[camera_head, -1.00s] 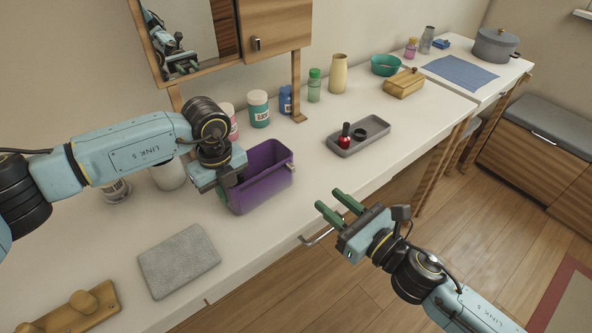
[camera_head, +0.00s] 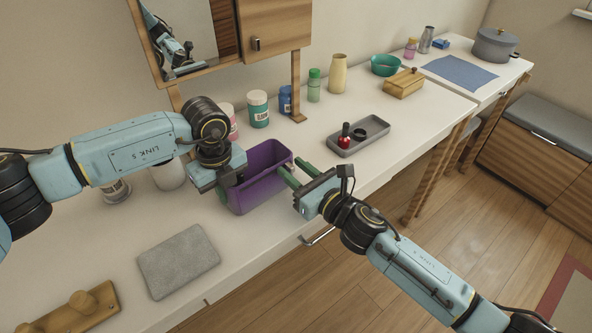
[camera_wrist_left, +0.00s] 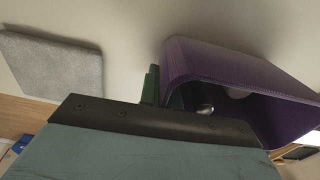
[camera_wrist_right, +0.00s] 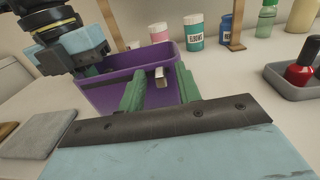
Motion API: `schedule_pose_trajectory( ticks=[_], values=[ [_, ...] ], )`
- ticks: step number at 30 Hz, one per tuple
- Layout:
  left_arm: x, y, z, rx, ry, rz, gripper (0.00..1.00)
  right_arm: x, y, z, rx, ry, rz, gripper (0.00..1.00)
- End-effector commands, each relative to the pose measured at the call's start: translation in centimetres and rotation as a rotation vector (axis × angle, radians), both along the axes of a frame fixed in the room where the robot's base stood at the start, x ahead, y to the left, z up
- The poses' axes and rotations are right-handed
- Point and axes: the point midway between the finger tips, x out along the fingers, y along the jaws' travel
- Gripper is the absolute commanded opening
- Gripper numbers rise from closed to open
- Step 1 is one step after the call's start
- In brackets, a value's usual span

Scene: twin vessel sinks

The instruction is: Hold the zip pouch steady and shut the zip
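The zip pouch (camera_head: 262,190) is a purple, open-topped box-like pouch on the white counter; it also shows in the left wrist view (camera_wrist_left: 235,68). My left gripper (camera_head: 226,188) is at its left end, with green fingers on either side of the end wall, apparently shut on it. The left wrist view shows one finger outside and one inside. A small pale zip pull (camera_wrist_right: 160,77) sticks out at the pouch's other end. My right gripper (camera_head: 291,170) is open there, its green fingers on either side of the pull, with gaps visible in the right wrist view.
A grey tray (camera_head: 358,139) with a red bottle (camera_head: 345,137) stands to the right. Several bottles and jars, including a teal jar (camera_head: 258,108), line the wall. A drawer handle (camera_head: 318,237) juts out below the counter edge.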

Motion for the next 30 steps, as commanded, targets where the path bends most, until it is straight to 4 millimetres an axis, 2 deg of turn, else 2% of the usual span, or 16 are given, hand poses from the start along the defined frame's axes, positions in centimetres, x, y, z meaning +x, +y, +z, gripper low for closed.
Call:
schedule_pose_trajectory(
  ticks=[5, 12, 13, 23, 26, 30],
  values=[
    [0.0, 0.0, 0.1, -0.002, -0.001, 0.0, 0.0, 0.0, 0.0, 0.0, 0.0, 0.0, 0.0, 0.34],
    [0.0, 0.0, 0.1, -0.002, -0.001, 0.0, 0.0, 0.0, 0.0, 0.0, 0.001, 0.001, 0.0, 0.02],
    [0.0, 0.0, 0.1, -0.002, -0.001, 0.0, 0.0, 0.0, 0.0, 0.0, 0.001, 0.001, 0.0, 0.0],
    [0.0, 0.0, 0.1, -0.002, -0.001, 0.0, 0.0, -0.3, 0.3, 0.0, 0.001, 0.001, 0.001, 0.0],
    [0.0, 0.0, 0.1, -0.001, -0.002, 0.0, 0.0, -1.4, 1.7, -0.1, 0.004, 0.003, 0.005, 0.0],
    [0.0, 0.0, 0.1, -0.001, -0.002, 0.0, 0.0, -3.9, 4.6, -0.1, 0.005, 0.004, 0.005, 0.0]
  ],
)
